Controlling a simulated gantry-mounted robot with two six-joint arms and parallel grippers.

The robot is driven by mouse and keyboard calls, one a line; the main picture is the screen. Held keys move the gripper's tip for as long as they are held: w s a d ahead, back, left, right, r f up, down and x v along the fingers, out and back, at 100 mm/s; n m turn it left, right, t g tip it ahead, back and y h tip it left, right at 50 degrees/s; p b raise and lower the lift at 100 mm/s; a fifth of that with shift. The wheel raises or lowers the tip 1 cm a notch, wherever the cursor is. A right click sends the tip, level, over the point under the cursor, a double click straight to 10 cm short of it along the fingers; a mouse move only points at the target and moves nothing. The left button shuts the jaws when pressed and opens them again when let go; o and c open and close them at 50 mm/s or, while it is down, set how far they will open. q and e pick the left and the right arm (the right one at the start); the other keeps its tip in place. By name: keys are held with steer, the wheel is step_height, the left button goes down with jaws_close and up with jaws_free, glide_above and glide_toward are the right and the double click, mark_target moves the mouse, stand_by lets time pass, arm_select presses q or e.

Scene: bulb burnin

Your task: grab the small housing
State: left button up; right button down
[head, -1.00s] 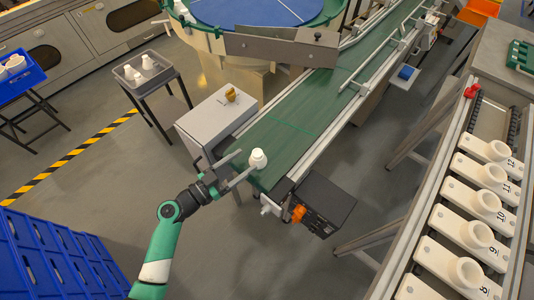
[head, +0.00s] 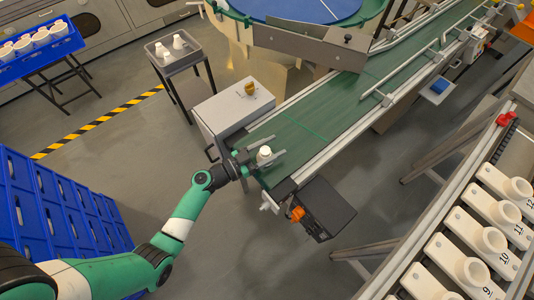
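The small white housing (head: 264,154) stands upright near the front end of the green conveyor belt (head: 310,112). My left gripper (head: 268,153) reaches in from the left, its two fingers spread with the housing between them. A gap seems to show between the fingers and the housing, though contact on the far side is hard to tell. My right gripper is not in view.
A black box (head: 326,205) hangs at the belt's front end. Numbered white sockets (head: 489,239) line a rack at right. Blue crates (head: 60,215) are stacked at left. A grey tray (head: 173,46) holds white housings.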

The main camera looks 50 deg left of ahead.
arm_select(q)
steer(key=shift+w, duration=0.15)
steer(key=c, duration=0.5)
jaws_close()
steer(key=shift+r, duration=0.15)
